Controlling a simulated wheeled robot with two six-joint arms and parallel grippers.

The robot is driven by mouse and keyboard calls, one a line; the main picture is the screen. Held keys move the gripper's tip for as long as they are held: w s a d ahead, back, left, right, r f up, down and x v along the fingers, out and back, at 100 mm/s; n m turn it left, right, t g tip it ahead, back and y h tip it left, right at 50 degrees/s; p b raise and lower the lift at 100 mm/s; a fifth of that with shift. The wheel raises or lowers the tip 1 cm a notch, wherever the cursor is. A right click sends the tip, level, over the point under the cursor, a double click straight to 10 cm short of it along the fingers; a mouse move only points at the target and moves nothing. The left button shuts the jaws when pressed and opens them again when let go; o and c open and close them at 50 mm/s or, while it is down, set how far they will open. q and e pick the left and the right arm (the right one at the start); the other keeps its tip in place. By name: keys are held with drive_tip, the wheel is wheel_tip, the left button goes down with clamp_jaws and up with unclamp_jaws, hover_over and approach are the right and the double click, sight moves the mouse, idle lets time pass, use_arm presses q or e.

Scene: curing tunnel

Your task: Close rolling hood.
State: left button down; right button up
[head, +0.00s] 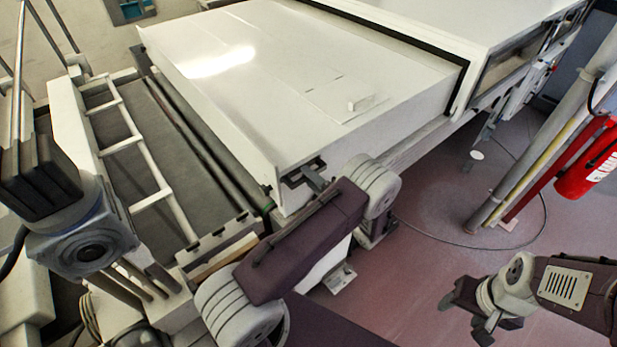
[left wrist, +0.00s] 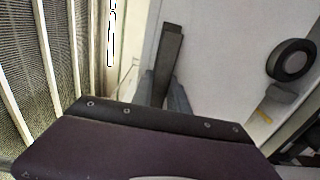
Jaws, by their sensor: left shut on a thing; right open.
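The rolling hood (head: 290,85) is a long white box-like cover over part of the tunnel line. It stands out from under the larger white housing, with the conveyor bed bare to its left. A dark handle bar (left wrist: 170,45) is at its near end, low on the end face. My left gripper (head: 314,181) is at that handle, mostly hidden behind my purple arm in the head view. In the left wrist view its grey fingers (left wrist: 163,95) are shut on the bar. My right gripper (head: 474,314) is open and empty above the floor at lower right.
The larger fixed white housing (head: 455,22) has a dark rim where the hood meets it. The open conveyor bed (head: 125,150) with a white ladder-like rail lies at left. A red extinguisher (head: 590,160) and posts stand at right. A cable lies on the mostly clear floor.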

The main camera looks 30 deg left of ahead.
use_arm(q)
drive_tip(key=shift+s+a+f, duration=0.1)
drive_tip(key=shift+s, duration=0.05)
drive_tip(key=c, duration=1.3)
unclamp_jaws()
drive_tip(key=shift+c, duration=0.2)
drive_tip(key=shift+o, duration=0.3)
drive_tip(key=shift+s+a, duration=0.1)
drive_tip(key=b+v, duration=0.2)
drive_tip(key=v, duration=0.7)
drive_tip(key=shift+b, duration=0.3)
